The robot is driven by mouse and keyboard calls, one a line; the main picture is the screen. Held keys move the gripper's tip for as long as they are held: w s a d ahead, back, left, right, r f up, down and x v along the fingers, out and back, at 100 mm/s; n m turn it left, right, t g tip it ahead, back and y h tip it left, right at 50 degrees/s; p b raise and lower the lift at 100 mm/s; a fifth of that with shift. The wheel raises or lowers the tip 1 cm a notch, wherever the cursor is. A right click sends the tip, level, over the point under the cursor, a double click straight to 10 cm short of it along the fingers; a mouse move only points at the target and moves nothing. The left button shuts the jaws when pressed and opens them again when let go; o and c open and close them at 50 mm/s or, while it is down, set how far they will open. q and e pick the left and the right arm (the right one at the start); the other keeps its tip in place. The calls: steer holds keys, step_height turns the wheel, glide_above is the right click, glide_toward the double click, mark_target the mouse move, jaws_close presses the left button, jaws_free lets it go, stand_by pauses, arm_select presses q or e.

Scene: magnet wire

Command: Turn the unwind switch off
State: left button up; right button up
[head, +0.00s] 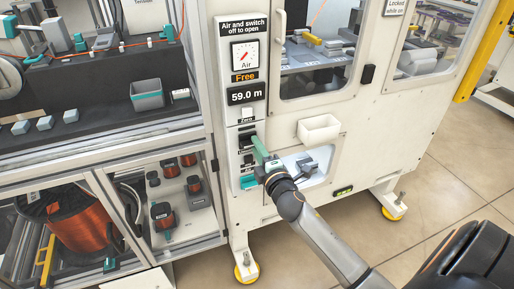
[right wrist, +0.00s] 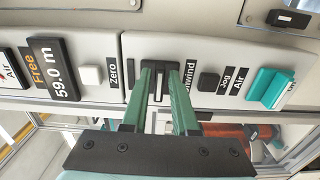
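The unwind switch (right wrist: 158,86) is a pale lever in a black bezel on the white panel, beside the label "Unwind" in the right wrist view. My right gripper (right wrist: 160,76) has its two green fingers on either side of the lever, with a visible gap around it, so it looks open. Whether a fingertip touches the switch or panel I cannot tell. In the head view the right gripper (head: 257,142) reaches the panel's lower part and partly covers the switch. The lever's on or off position is not clear. My left gripper is not in view.
Nearby on the panel are the white Zero button (right wrist: 91,75), the black Jog button (right wrist: 208,82) and the teal Air switch (right wrist: 269,88). The display (head: 246,94) reads 59.0 m. A white bin (head: 319,129) juts out to the right of the panel.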

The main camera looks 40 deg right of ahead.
steer(key=shift+o, duration=1.2)
steer(key=v, duration=1.2)
steer(key=shift+s, duration=0.3)
steer(key=shift+f, duration=0.1)
